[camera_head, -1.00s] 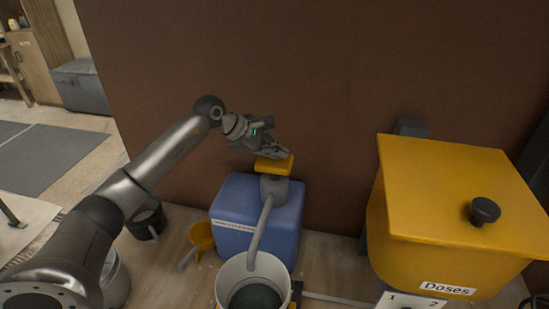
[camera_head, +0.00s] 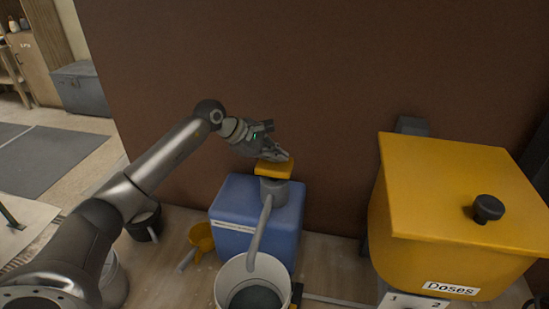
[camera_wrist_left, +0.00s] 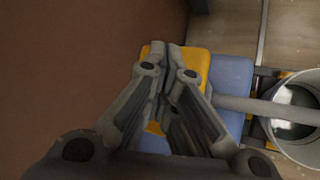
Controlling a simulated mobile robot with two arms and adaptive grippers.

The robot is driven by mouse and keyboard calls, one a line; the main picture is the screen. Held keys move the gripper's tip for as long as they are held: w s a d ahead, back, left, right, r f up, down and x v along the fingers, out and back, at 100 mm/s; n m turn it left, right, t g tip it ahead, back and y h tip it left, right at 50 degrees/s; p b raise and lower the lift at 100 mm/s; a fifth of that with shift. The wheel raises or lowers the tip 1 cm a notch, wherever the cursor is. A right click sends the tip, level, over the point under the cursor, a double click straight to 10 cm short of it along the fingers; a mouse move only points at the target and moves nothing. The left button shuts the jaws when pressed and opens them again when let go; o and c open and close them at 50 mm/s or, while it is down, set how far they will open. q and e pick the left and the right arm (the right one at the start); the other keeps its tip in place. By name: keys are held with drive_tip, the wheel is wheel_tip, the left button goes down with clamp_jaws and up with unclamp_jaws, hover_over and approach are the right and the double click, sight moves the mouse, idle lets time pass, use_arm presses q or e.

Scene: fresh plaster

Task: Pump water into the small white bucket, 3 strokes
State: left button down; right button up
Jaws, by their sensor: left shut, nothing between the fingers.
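The small white bucket (camera_head: 230,285) stands below the pump's grey spout (camera_head: 260,235), with a dark grey surface inside; it also shows at the right of the left wrist view (camera_wrist_left: 285,152). The pump's yellow head (camera_head: 274,170) sits on a grey neck (camera_head: 272,190) above the blue water container (camera_head: 228,205). My left gripper (camera_head: 282,157) is shut and empty, with its fingertips at the top of the yellow head. In the left wrist view the closed fingers (camera_wrist_left: 168,62) lie over the yellow head (camera_wrist_left: 196,66); whether they touch is hard to tell. My right gripper is not in view.
A large yellow bin (camera_head: 440,215) labelled Doses, with a black lid knob (camera_head: 488,209), stands at the right. A yellow funnel-like cup (camera_head: 201,238) and a dark bucket (camera_head: 143,228) stand at the left. A brown wall (camera_head: 330,90) rises behind the pump.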

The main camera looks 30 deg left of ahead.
sight(276, 164)
use_arm(q)
drive_tip(key=shift+s+f+b, duration=0.1)
drive_tip(key=shift+f+b, duration=0.85)
drive_tip(key=shift+f, duration=0.4)
idle(0.5)
drive_tip(key=shift+r, duration=0.1)
drive_tip(key=shift+r+p, duration=1.4)
drive_tip(key=shift+r, duration=1.45)
drive_tip(key=shift+w+r, duration=0.1)
drive_tip(key=shift+w, duration=0.1)
drive_tip(key=shift+r, duration=0.2)
wheel_tip(276, 164, up, 4)
drive_tip(key=p, duration=0.2)
drive_tip(key=shift+r+p, duration=0.2)
drive_tip(key=shift+p, duration=0.15)
drive_tip(key=shift+a, duration=0.1)
